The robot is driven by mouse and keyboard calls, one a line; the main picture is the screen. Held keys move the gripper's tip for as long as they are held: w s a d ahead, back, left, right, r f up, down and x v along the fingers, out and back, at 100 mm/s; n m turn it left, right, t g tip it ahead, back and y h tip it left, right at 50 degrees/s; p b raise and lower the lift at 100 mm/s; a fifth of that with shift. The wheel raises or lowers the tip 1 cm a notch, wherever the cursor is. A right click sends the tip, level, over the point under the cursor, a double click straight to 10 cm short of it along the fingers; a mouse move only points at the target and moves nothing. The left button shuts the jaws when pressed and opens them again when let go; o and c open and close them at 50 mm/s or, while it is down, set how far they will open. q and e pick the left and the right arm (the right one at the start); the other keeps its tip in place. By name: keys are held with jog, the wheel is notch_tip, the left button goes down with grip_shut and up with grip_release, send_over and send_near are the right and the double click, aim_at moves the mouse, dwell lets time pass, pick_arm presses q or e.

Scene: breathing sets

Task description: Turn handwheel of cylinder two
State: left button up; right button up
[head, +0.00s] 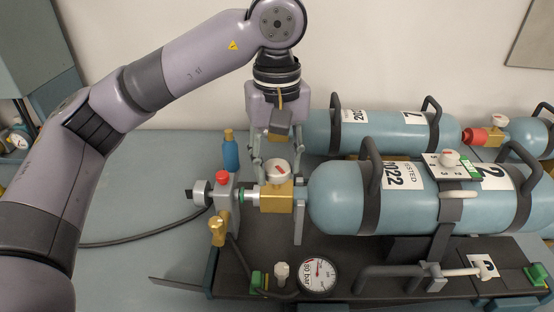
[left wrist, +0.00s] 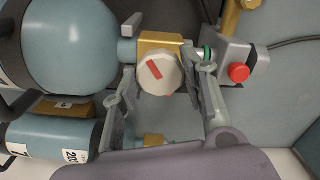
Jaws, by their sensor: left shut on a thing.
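Cylinder two (head: 335,196) is a light blue bottle lying on its side, with a "2" label. Its brass valve (head: 277,196) at the left end carries a white handwheel (head: 277,172) with a red mark. The handwheel also shows in the left wrist view (left wrist: 160,74), its red bar slanted. My left gripper (head: 274,163) reaches down from above and is shut on the handwheel, one finger on each side of it. My right gripper is in neither view.
A grey block with a red button (head: 222,177) joins the valve's left side. A blue bottle (head: 230,152) stands behind it. A pressure gauge (head: 318,274) sits in front. Another cylinder (head: 390,132) lies behind cylinder two. The table at left is mostly clear except a black hose (head: 140,240).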

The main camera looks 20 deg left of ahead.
pick_arm(q)
jog(key=m, duration=0.4)
jog(key=shift+r+m, duration=0.1)
jog(key=shift+m, duration=0.2)
jog(key=m, duration=0.4)
jog(key=shift+m, duration=0.3)
jog(key=m, duration=0.4)
jog(key=shift+a+m, duration=0.1)
jog(key=shift+m, duration=2.3)
jog(key=o, duration=1.2)
jog(key=shift+c, duration=0.2)
